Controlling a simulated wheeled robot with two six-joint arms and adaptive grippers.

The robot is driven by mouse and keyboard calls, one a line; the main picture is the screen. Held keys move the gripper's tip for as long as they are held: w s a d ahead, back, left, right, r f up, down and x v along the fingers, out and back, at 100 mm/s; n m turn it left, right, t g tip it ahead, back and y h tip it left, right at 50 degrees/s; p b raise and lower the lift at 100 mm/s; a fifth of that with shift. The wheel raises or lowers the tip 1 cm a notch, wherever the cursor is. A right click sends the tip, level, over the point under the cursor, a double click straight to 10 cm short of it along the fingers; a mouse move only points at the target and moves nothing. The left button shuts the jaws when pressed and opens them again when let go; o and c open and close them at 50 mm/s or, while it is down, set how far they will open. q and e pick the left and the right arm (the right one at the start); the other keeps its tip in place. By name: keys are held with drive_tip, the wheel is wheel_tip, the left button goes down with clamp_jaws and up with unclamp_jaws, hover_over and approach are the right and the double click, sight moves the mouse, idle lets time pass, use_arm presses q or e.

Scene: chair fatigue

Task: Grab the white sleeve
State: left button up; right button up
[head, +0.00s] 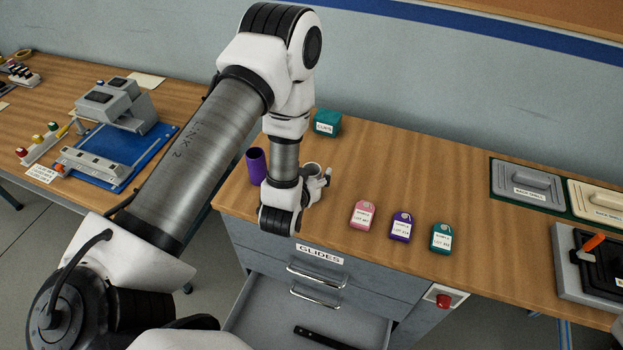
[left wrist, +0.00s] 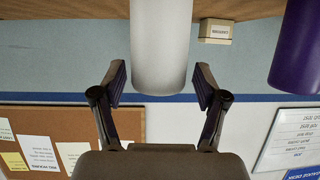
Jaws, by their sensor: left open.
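The white sleeve (left wrist: 160,45) is a plain upright cylinder. In the left wrist view, which is upside down, it stands on the table straight ahead. My left gripper (left wrist: 160,80) is open, with one dark finger on each side of the sleeve and a visible gap on both sides. I cannot tell how deep the sleeve sits between the fingers. In the head view the left gripper (head: 319,186) is low over the table's front part, and the sleeve (head: 311,168) is mostly hidden behind it. A purple sleeve (head: 256,166) stands to the left; it also shows in the left wrist view (left wrist: 298,45).
A teal box (head: 327,122) stands behind the gripper. Below, an open drawer (head: 275,325) holds a black bar. A blue-based fixture (head: 150,150) is on the left table.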

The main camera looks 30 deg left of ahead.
use_arm(q)
drive_tip(key=shift+w+a+f, duration=0.2)
drive_tip(key=shift+w, duration=0.2)
drive_tip(key=shift+s+d+r, duration=0.1)
drive_tip(key=shift+s+d, duration=0.05)
drive_tip(key=shift+d, duration=0.05)
drive_tip(key=shift+c, duration=0.3)
drive_tip(key=shift+s+r, duration=0.1)
drive_tip(key=c, duration=0.6)
clamp_jaws()
